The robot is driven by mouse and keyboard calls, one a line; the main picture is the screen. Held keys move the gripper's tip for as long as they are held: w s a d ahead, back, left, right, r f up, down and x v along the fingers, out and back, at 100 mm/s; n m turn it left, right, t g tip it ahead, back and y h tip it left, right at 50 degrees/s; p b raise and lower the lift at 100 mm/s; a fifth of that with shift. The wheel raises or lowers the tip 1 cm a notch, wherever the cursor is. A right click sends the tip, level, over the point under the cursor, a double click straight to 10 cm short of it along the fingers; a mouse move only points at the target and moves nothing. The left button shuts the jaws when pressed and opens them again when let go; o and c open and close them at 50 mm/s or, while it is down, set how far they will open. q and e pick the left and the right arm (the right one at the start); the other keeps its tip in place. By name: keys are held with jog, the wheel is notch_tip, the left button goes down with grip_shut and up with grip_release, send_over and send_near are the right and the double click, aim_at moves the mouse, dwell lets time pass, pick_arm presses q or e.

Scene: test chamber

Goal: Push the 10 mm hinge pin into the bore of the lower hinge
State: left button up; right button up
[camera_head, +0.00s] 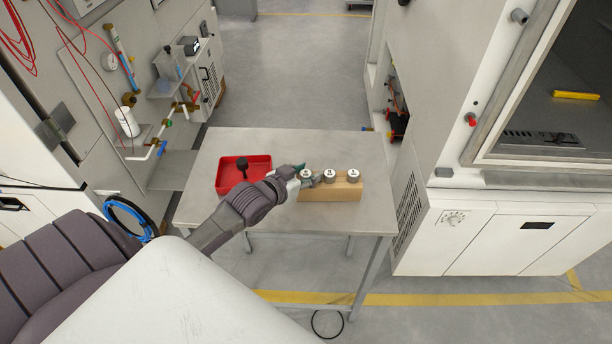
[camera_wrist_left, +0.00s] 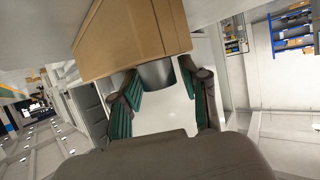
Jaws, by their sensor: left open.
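Three short metal pins with marked white tops stand in a row on a wooden block (camera_head: 335,190): the left pin (camera_head: 306,174), the middle pin (camera_head: 329,176) and the right pin (camera_head: 353,175). I cannot read which is the 10 mm one. My left gripper (camera_head: 304,176) is at the left pin, its fingers on either side. In the left wrist view the open green-padded fingers (camera_wrist_left: 158,80) straddle a grey metal cylinder (camera_wrist_left: 156,74) beside the wooden block (camera_wrist_left: 125,40). Gaps show between pads and cylinder. I cannot make out the lower hinge or its bore. My right gripper is not in view.
The block stands on a grey metal table (camera_head: 340,145). A red tray (camera_head: 226,187) holding a black-headed tool (camera_head: 242,165) sits left of it. A white test chamber (camera_head: 520,240) stands to the right, cabinets and piping to the left. The table's back right is clear.

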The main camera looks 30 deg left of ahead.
pick_arm(q)
grip_shut()
jog(key=shift+r, duration=0.1)
